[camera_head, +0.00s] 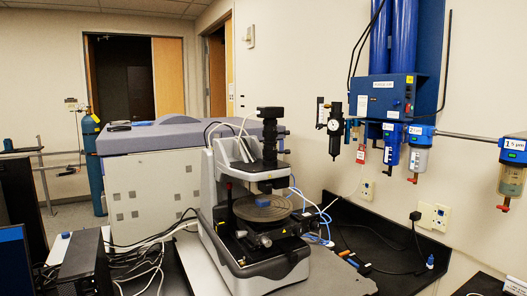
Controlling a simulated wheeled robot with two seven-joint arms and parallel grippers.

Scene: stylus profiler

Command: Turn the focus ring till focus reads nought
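The stylus profiler (225,190) stands on the bench in the middle of the view, with a white and grey body. Its black upright optical tube (269,140) rises above the round stage (270,213). A small blue piece (263,202) lies on the stage. Black knobs and fittings (258,240) show below the stage at the front. I cannot tell which part is the focus ring at this size. No readable focus value shows. Neither of my grippers is in view, and nothing of mine touches the profiler.
A large grey cabinet (150,185) stands behind the profiler at left. A dark box (84,262) and loose cables (150,250) lie front left. Blue wall-mounted filter units (388,100) hang at right. The dark bench (375,240) right of the profiler is mostly clear, with a few cables.

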